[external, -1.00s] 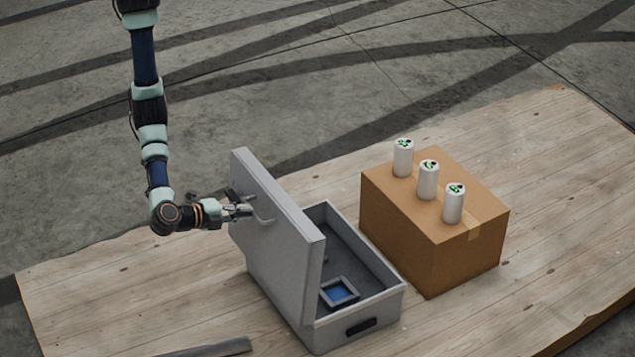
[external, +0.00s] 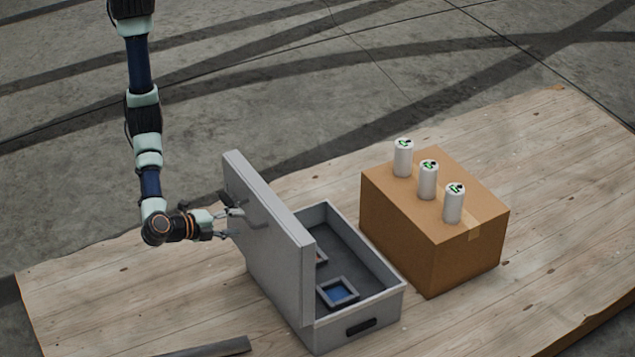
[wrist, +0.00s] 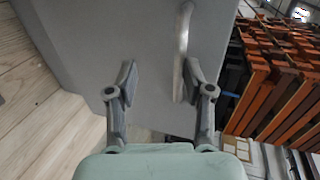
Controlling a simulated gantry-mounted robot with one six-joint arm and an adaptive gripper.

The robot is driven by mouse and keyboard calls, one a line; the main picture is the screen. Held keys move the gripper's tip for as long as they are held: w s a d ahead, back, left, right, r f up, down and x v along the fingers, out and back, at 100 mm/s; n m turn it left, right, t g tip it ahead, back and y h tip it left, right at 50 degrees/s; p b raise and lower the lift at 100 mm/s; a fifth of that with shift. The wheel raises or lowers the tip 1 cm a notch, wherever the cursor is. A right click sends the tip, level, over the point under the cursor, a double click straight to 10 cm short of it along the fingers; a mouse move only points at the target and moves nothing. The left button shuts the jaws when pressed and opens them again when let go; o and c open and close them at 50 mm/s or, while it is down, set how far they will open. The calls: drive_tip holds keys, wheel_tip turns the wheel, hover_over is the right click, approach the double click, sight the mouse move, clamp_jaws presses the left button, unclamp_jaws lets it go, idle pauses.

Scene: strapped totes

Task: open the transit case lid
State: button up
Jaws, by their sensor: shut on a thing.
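The grey transit case (external: 335,337) sits on the wooden platform, and the blue-centred square frame (external: 338,292) lies inside it. Its lid (external: 272,255) stands up steeply at the left side, leaving the interior visible from above. My gripper (external: 240,222) is at the lid's outer face, shut on the lid handle, a curved bar. In the wrist view the lid face fills the middle and the handle (wrist: 183,45) runs close to the right finger of my gripper (wrist: 159,66); a gap shows between the fingers. The exact contact is hard to see.
A cardboard box (external: 405,235) with three white cylinders (external: 428,180) on top stands just right of the case. A dark flat bar (external: 210,347) lies at the front left. The platform (external: 100,290) is clear to the left of my gripper.

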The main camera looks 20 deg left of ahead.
drive_tip(key=shift+a, duration=0.1)
idle(0.3)
drive_tip(key=v, duration=0.7)
drive_tip(key=shift+s+r, duration=0.2)
drive_tip(key=shift+s, duration=0.05)
idle(0.4)
